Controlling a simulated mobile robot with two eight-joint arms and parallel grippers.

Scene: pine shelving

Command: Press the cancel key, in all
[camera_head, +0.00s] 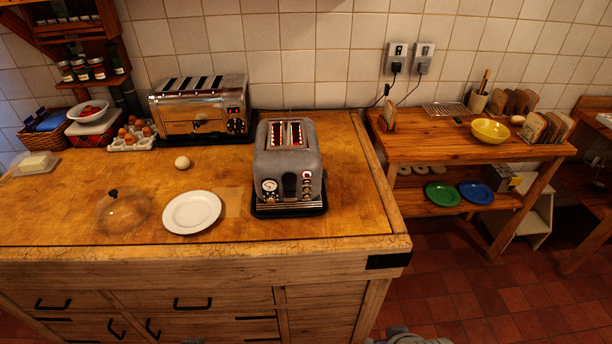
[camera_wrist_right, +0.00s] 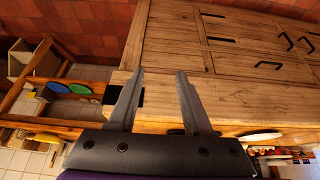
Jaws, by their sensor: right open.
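A grey toaster (camera_head: 288,152) stands on a dark base on the wooden counter in the head view. Its two slots (camera_head: 285,133) glow red inside. Its front has a round dial (camera_head: 270,187) at left and a column of small dark keys (camera_head: 306,185) at right. The key labels are too small to read, so I cannot tell which is cancel. My right gripper (camera_wrist_right: 160,78) is open and empty in the right wrist view, with the counter's drawer front beyond it. I cannot make out the toaster in that view. My left gripper is not in view.
On the counter (camera_head: 60,215) are a white plate (camera_head: 192,212), a clear dome (camera_head: 123,210), an egg-like white ball (camera_head: 182,162) and a chrome toaster (camera_head: 201,108) behind. A lower shelf table (camera_head: 430,145) with a yellow bowl (camera_head: 490,131) stands right. The counter before the grey toaster is clear.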

